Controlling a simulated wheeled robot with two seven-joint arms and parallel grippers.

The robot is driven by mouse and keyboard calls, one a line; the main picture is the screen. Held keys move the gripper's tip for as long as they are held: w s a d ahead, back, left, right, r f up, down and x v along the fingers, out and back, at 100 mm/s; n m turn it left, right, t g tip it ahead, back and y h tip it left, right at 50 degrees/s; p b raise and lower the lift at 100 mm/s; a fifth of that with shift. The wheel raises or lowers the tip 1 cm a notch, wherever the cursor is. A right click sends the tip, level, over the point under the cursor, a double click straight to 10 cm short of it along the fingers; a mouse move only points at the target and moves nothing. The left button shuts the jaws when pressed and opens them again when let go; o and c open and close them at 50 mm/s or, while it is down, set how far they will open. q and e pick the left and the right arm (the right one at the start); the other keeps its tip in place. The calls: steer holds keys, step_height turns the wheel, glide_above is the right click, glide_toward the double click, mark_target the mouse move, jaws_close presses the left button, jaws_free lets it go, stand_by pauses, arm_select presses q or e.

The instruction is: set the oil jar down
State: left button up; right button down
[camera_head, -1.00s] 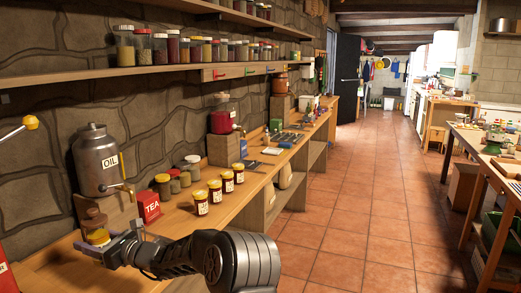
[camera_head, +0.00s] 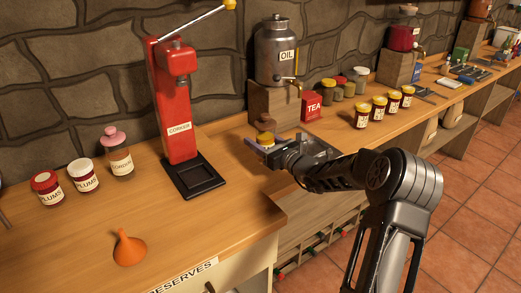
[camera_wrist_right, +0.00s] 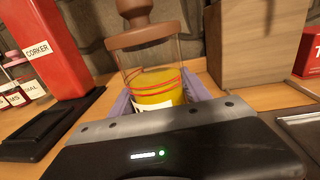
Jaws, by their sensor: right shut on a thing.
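The oil jar (camera_wrist_right: 155,88) is a clear glass jar with a brown knobbed lid, yellow contents, red bands and a white label. My right gripper (camera_head: 262,144) is shut on it, with a purple finger on either side in the wrist view. In the head view the jar (camera_head: 266,137) is mostly hidden by the gripper and stands upright just in front of a wooden block (camera_head: 262,104). I cannot tell whether its base touches the bench (camera_head: 215,215). A metal oil can (camera_head: 275,50) with a tap sits on the block. My left gripper is not in view.
Left of the jar stands a red corker (camera_head: 178,115) on a black base. Further left are two plums jars (camera_head: 83,176), a pink-stoppered jar (camera_head: 119,160) and an orange funnel (camera_head: 129,248). A tea box (camera_head: 311,106) and several jars stand right.

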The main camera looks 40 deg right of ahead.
steer(key=shift+f, duration=1.8)
steer(key=shift+f, duration=0.1)
steer(key=shift+f, duration=0.15)
steer(key=c, duration=0.5)
jaws_free()
steer(key=shift+r, duration=0.2)
steer(key=s, duration=1.2)
steer(key=shift+d, duration=0.4)
